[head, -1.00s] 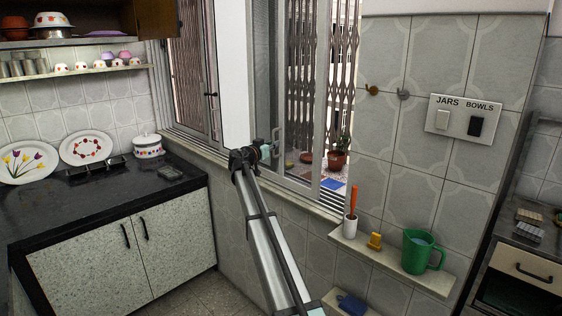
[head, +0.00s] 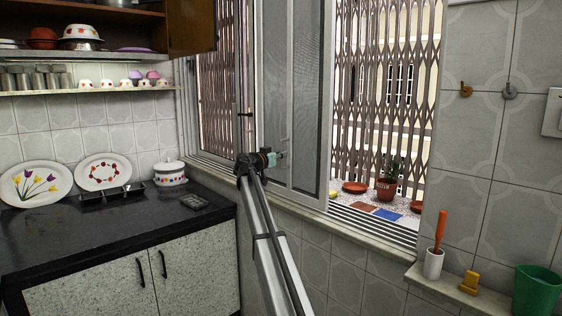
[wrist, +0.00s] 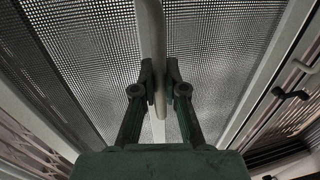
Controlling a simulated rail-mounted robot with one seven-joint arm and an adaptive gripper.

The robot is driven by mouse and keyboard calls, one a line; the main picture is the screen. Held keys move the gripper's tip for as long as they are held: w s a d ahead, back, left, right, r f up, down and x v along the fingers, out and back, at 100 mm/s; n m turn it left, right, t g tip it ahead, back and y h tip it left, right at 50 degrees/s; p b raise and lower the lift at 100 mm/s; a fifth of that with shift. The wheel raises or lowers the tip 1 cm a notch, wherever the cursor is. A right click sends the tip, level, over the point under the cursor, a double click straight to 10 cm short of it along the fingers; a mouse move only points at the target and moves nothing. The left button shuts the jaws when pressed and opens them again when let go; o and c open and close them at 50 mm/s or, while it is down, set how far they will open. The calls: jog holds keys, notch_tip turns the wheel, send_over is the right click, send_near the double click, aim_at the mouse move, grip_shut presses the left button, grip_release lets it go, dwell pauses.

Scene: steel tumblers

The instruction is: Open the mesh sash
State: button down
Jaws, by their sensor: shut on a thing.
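The mesh sash (head: 300,90) is a pale-framed panel of fine grey mesh in the window, in the middle of the head view. It fills most of the wrist view (wrist: 90,60). Its pale upright handle bar (wrist: 150,30) runs between my fingers. My gripper (wrist: 160,88) is shut on this bar, with one dark finger on each side. In the head view my gripper (head: 272,157) is at the sash's lower part, and the grip itself is too small to make out. A clear opening lies right of the sash, up to the tiled wall.
A potted plant (head: 387,188), red dishes and coloured tiles sit on the sill outside, before a folding lattice grille (head: 385,90). Left are a black counter (head: 90,235) with a white pot (head: 171,173) and plates.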

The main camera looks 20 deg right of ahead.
jog(key=shift+w, duration=0.1)
jog(key=c, duration=1.2)
grip_release()
jog(key=shift+a, duration=0.1)
jog(key=v, duration=1.2)
